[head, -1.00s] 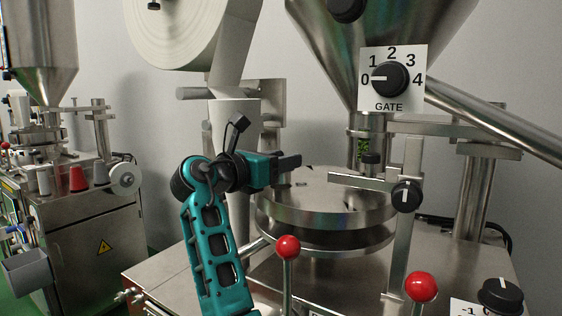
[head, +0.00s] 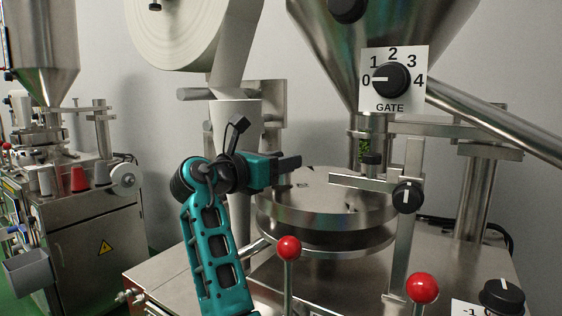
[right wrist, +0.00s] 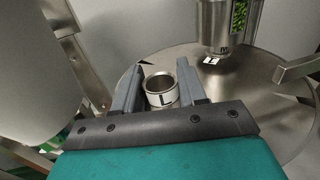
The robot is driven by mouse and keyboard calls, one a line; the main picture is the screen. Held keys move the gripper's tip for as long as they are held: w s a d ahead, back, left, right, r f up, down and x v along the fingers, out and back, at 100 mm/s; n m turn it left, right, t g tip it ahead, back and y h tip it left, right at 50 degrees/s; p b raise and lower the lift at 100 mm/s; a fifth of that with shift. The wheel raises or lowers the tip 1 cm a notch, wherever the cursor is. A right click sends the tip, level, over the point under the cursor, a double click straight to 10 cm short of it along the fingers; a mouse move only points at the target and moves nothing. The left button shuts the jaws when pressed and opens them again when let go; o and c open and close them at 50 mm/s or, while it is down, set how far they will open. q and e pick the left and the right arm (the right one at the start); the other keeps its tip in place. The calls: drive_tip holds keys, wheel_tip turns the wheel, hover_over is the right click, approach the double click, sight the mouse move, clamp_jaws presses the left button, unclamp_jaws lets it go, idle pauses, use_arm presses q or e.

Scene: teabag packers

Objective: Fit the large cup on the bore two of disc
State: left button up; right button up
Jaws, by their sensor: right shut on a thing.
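My right gripper (head: 290,163) is over the left part of the round steel disc (head: 345,200). In the right wrist view it is shut on the large cup (right wrist: 161,98), a short open metal ring with a white band marked L, held between the two grey fingers. In the head view the cup is hidden by the gripper. The disc (right wrist: 245,88) shows below and beyond the cup in the wrist view. A small black-and-white label (right wrist: 211,61) lies on the disc under the hopper outlet. I cannot make out which bore is two. My left gripper is not in view.
The hopper's outlet tube (head: 364,148) and a flat steel bar (head: 360,183) stand over the disc. Two red-knobbed levers (head: 289,248) (head: 422,288) rise in front. The gate dial (head: 391,79) points at 0. A paper roll (head: 180,30) hangs behind the arm.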

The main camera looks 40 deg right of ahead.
drive_tip(key=shift+f, duration=0.45)
idle(0.3)
drive_tip(key=shift+r, duration=0.1)
drive_tip(key=shift+r, duration=0.4)
idle(0.4)
